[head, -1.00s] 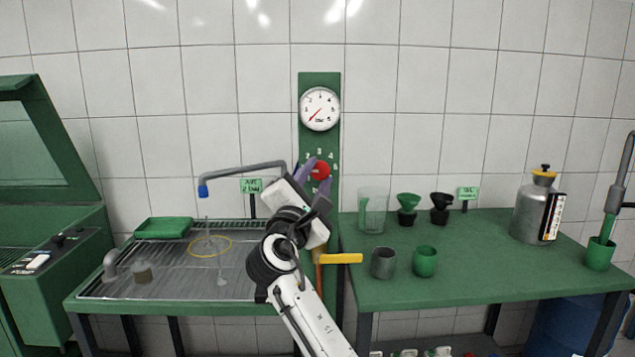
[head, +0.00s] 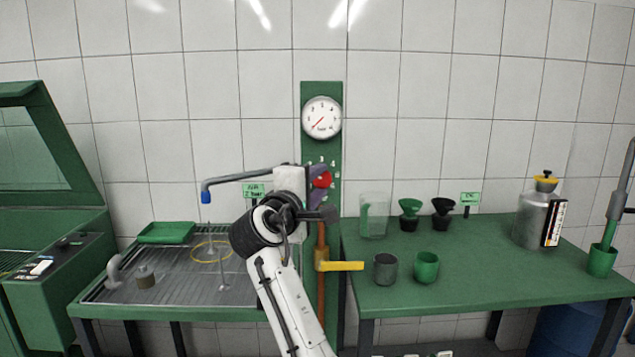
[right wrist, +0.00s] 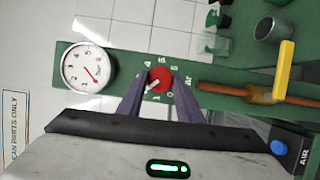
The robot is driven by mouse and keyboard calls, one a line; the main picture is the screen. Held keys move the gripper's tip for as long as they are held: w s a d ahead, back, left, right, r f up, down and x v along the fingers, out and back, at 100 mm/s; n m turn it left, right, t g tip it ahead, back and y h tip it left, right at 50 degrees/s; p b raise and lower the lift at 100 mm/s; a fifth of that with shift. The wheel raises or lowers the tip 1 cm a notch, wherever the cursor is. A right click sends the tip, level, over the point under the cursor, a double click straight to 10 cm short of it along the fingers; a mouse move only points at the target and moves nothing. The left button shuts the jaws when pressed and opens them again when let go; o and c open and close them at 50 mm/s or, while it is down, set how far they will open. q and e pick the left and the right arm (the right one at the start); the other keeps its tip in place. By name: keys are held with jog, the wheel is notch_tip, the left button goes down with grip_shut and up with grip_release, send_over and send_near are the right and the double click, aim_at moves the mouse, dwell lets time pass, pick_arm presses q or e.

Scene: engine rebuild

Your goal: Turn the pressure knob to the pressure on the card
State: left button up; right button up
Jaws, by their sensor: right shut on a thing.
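The red pressure knob (head: 322,180) sits on the green wall panel (head: 322,90), below a round white gauge (head: 321,118) with a red needle. The needle points to the lower left, at the low end of the scale. My right gripper (right wrist: 160,85) is shut on the knob, one purple finger on each side; in the head view it reaches the knob from the left. In the right wrist view the knob (right wrist: 160,78) shows a white pointer mark among printed numbers. The green card (head: 254,190) reads "AIR 2 bar". My left gripper is not in view.
A wash sink (head: 180,285) with a blue-tipped spout is at left. The green table (head: 470,285) at right holds cups, funnels and a metal can (head: 532,220).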

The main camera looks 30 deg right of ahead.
jog(key=shift+f, duration=0.1)
dwell(0.3)
jog(key=o, duration=1)
jog(key=shift+o, duration=0.2)
jog(key=shift+s+a, duration=0.1)
jog(key=b+v, duration=0.1)
jog(key=v, duration=0.9)
jog(key=shift+b, duration=0.4)
